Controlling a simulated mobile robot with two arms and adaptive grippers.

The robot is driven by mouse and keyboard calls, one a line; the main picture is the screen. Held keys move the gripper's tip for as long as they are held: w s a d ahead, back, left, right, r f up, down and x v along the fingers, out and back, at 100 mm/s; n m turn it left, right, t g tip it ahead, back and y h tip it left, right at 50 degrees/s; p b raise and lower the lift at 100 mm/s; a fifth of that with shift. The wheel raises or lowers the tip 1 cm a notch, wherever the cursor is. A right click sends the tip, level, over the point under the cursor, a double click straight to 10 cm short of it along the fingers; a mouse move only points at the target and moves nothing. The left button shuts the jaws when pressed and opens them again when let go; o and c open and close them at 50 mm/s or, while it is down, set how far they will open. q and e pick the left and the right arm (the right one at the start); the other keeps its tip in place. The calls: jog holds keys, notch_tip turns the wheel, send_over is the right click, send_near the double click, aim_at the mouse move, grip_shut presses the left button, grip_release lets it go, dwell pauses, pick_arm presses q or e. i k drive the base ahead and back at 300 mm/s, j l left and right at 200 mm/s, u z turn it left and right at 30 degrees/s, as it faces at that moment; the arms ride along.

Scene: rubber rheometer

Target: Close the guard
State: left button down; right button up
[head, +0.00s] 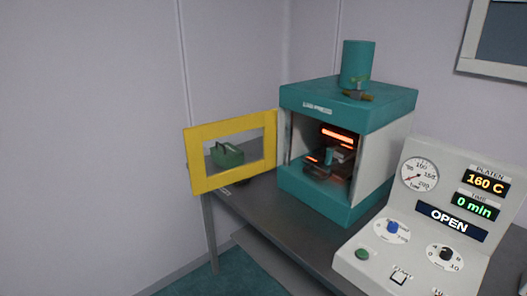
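The guard (188,160) is a yellow-framed door with a see-through pane. It stands swung open to the left of the lab press (345,90), joined at the press's left front edge. The press is teal and white with an open front. Glowing orange platens (338,135) show inside, with a small teal piece between them. Neither of my grippers is in view.
A control panel (405,222) at the right front shows 160 C, 0 min and OPEN, with a gauge, knobs and buttons. A green handled object (227,155) shows through the guard's pane. The dark table (275,212) is bare in front of the press.

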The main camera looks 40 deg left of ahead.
aim_at(193, 136)
jog(key=i+j+z, duration=0.1)
jog(key=j+z, duration=1.05)
jog(key=j, duration=0.5)
jog(key=k+j, duration=0.1)
jog(key=j, duration=0.45)
jog(key=j+z, duration=0.15)
jog(key=j, duration=0.45)
jog(key=k+j+z, duration=0.1)
jog(key=j, duration=0.5)
jog(key=k+j+z, duration=0.1)
jog(key=j, duration=0.45)
jog(key=k+j, duration=0.1)
jog(key=j, duration=0.35)
jog(key=k+j, duration=0.1)
jog(key=j, duration=0.35)
